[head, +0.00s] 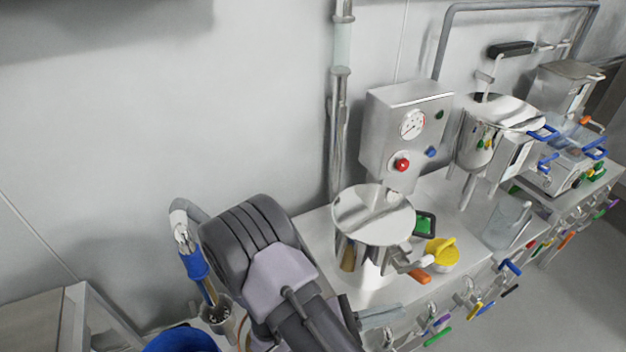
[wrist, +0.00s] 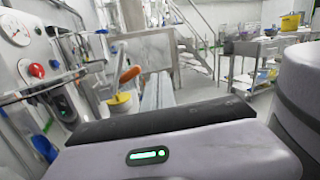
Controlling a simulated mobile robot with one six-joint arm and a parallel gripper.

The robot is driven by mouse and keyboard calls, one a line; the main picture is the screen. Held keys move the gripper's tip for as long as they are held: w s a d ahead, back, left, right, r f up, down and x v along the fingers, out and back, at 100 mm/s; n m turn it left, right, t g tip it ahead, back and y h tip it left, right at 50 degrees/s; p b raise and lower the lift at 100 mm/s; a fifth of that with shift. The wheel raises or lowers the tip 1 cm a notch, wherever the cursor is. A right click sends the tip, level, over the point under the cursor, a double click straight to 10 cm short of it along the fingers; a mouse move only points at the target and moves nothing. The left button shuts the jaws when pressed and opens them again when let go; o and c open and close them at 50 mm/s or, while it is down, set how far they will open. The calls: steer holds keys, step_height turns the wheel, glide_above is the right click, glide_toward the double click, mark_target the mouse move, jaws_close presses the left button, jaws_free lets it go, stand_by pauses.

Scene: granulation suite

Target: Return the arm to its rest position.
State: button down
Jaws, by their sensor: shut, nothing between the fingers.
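My arm shows at the bottom centre of the head view, as a dark grey ribbed joint with a pale lilac cover. It is bent in front of the left end of the bench (head: 450,200). The picture's lower edge cuts it off. In the wrist view, pale lilac parts of my body fill the bottom and right, with a black edge and a small lit green display.
A steel pot (head: 372,222) stands on the bench beside my arm, near a yellow-topped item (head: 442,252) and a gauge box (head: 405,125). A blue tub (head: 182,340) is at lower left. Valve handles line the bench front. The floor (head: 575,290) at right looks clear.

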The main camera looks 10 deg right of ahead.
steer(key=s+r+m+g+y+b, duration=0.1)
steer(key=s+r+m+g+y, duration=0.65)
steer(key=m+y, duration=0.45)
steer(key=w+a+r+m+t+y+b, duration=0.1)
steer(key=a+r+m+t+y, duration=0.7)
steer(key=r+m+t, duration=0.3)
steer(key=shift+a+r+m+y, duration=0.2)
steer(key=shift+a+m+y, duration=0.3)
steer(key=shift+m, duration=0.3)
